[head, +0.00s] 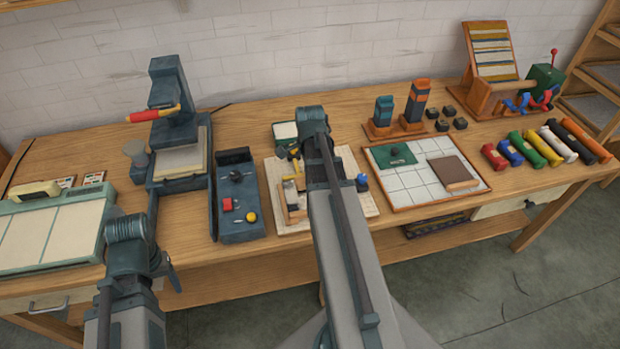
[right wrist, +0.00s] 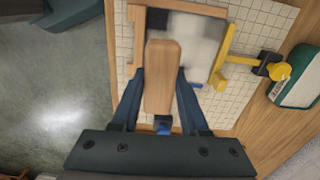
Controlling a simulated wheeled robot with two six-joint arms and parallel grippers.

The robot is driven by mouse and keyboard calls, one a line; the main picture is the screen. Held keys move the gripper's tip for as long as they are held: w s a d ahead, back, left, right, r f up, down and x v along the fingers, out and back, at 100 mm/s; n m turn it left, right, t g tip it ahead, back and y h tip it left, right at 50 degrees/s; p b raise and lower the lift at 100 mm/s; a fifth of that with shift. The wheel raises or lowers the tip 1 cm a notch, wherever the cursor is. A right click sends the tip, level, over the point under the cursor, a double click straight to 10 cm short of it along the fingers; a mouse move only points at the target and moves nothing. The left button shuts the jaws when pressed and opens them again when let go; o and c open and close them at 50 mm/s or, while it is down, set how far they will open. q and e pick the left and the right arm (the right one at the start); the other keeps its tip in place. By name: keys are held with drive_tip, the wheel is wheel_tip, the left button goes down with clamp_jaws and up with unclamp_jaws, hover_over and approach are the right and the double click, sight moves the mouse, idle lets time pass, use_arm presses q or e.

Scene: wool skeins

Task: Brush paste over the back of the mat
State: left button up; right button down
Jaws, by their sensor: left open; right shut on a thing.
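In the right wrist view my right gripper (right wrist: 163,84) is shut on a wooden handle (right wrist: 160,62). The handle lies over a small wooden frame (right wrist: 137,38) with a pale, blurred surface (right wrist: 200,48) and a dark patch inside. The frame rests on a cream, grid-lined board (right wrist: 262,20); the board also shows in the head view (head: 352,165). I cannot tell whether the held tool touches the surface. In the head view my right arm hides its gripper and part of the board. My left gripper (head: 172,278) is open and empty, near the table's front edge.
A yellow clamp-like tool (right wrist: 224,62) lies at the frame's side. A blue-grey press (head: 178,130) and control box (head: 238,205) stand left of the board. A tiled tray (head: 428,205) lies right. Several coloured rolls (head: 548,145) lie far right.

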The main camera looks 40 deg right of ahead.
wheel_tip(320, 180, up, 3)
drive_tip(key=p, duration=0.3)
idle(0.8)
